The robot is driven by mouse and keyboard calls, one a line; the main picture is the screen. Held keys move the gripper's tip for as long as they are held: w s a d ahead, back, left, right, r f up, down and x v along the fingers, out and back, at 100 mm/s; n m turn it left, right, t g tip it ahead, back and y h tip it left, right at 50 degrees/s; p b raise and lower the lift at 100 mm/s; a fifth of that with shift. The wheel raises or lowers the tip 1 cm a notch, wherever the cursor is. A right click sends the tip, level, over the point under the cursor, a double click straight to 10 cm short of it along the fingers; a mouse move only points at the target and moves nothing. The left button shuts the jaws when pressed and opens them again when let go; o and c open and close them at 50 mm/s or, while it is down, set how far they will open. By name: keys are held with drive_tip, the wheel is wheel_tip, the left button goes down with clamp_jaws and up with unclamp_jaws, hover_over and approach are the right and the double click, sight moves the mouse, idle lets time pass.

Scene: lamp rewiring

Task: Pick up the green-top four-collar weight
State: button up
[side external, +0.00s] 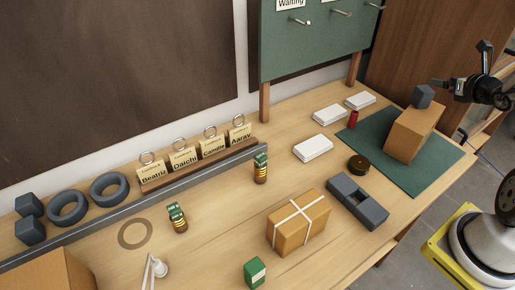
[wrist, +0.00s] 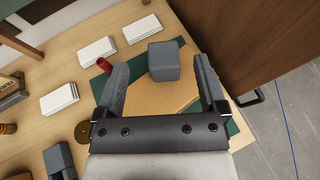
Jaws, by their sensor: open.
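Two small weights with green tops and brass-coloured collars stand on the table in the side view. One weight (side external: 177,218) is left of centre near a flat ring; the other weight (side external: 261,168) is at the end of the grey rail. Their collars are too small to count, so I cannot tell which has four. Part of a brass-coloured collared piece (wrist: 8,128) shows at the left edge of the wrist view. My gripper (wrist: 162,66) is open and empty, far to the right of both weights, near a grey cube (side external: 423,96) on a brown box (side external: 410,134).
A string-tied parcel (side external: 298,222), a grey slotted block (side external: 357,201), a dark round disc (side external: 358,165) and a green box (side external: 254,273) stand on the table. Name tags with rings (side external: 196,153) line the rail (side external: 130,205). White boxes (side external: 312,148) lie behind.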

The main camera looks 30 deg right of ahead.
drive_tip(key=w+a+r+n+y, duration=0.2)
drive_tip(key=w+a+n+y, duration=0.85)
drive_tip(key=w+a, duration=0.55)
drive_tip(key=a+f+n+g+y, duration=0.2)
drive_tip(key=a+n+g+y, duration=0.85)
drive_tip(key=a, duration=1.55)
drive_tip(key=n+g+h, duration=0.2)
drive_tip(key=g, duration=0.1)
approach(260, 168)
drive_tip(key=shift+t, duration=0.25)
drive_tip(key=f, duration=0.1)
drive_tip(key=w+f, duration=0.1)
drive_tip(key=a+f, duration=0.1)
drive_tip(key=shift+w+f, duration=0.15)
drive_tip(key=shift+f, duration=0.2)
drive_tip(key=shift+f+h, duration=0.3)
drive_tip(key=shift+f, duration=0.2)
drive_tip(key=shift+x, duration=1.35)
